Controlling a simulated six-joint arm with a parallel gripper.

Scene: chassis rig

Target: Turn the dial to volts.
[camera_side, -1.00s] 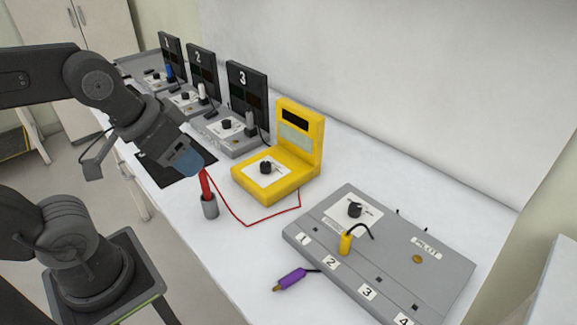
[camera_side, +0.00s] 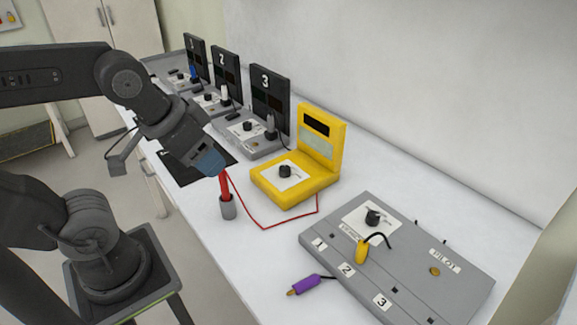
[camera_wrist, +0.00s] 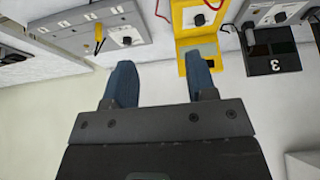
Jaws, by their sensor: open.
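The yellow meter (camera_side: 325,145) stands on the white bench, with a black dial (camera_side: 285,171) on a white plate. Its dial markings are too small to read. In the wrist view the meter (camera_wrist: 181,18) is at the top, with its dial (camera_wrist: 199,20) beyond my fingertips. My gripper (camera_side: 213,163) is left of the meter in the side view, by the top of a red probe (camera_side: 225,185) in a grey holder (camera_side: 228,208). In the wrist view my gripper (camera_wrist: 160,68) has its blue fingers apart and nothing between them. It is not touching the dial.
A red lead runs from the probe to the meter. The grey pilot panel (camera_side: 455,292) with its own dial (camera_side: 373,216) and a yellow plug (camera_side: 362,250) is at right. A purple plug (camera_side: 307,286) lies in front. Numbered stations, including station 3 (camera_side: 268,95), stand behind.

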